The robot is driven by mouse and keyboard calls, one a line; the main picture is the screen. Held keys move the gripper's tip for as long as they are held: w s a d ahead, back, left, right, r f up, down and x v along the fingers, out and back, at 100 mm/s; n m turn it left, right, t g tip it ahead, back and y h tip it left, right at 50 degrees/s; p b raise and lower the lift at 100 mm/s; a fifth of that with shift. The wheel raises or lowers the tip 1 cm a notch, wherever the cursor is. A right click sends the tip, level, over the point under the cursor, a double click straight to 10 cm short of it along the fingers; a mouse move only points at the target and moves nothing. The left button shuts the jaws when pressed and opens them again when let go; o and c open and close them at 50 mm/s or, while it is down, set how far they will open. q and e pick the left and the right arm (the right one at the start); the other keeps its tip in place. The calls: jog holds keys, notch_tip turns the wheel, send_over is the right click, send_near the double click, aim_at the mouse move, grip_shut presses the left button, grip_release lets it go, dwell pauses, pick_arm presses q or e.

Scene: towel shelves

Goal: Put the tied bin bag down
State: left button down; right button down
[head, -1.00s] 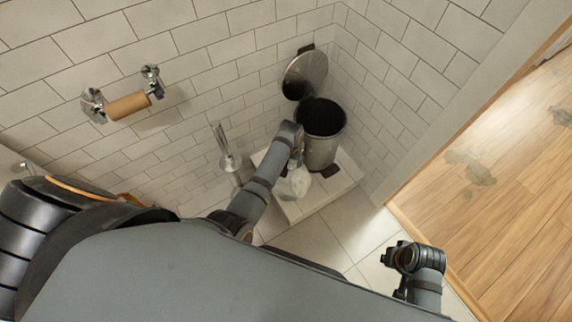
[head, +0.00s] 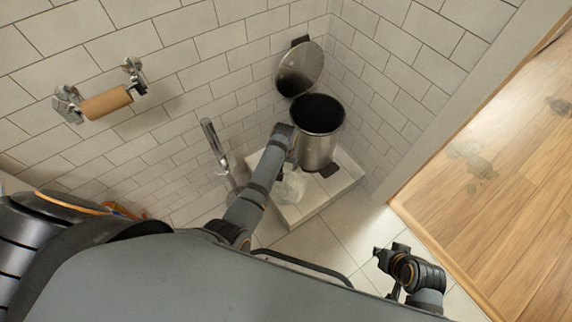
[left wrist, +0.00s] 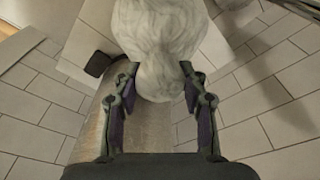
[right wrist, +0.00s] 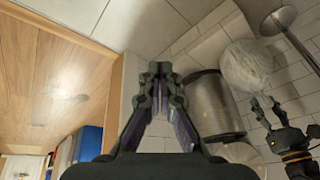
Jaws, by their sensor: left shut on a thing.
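The tied bin bag (head: 291,187) is pale and translucent, beside the foot of the steel bin (head: 318,152) and over the white ledge. In the left wrist view its knotted neck (left wrist: 160,84) is between the fingertips of my left gripper (left wrist: 162,92), which is shut on it. The right wrist view shows the bag's round body (right wrist: 243,68) by my left gripper (right wrist: 264,108). I cannot tell whether the bag touches the ledge. My right gripper (right wrist: 159,76) is shut and empty, away from the bag; it also shows in the head view (head: 379,256).
The bin stands on the tiled ledge (head: 320,196) in the corner, its lid (head: 300,68) raised. A toilet brush (head: 214,145) stands to the left. A paper roll holder (head: 105,103) is on the wall.

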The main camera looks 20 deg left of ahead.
pick_arm(q)
jog(key=c, duration=0.7)
grip_release()
jog(key=shift+f, duration=0.1)
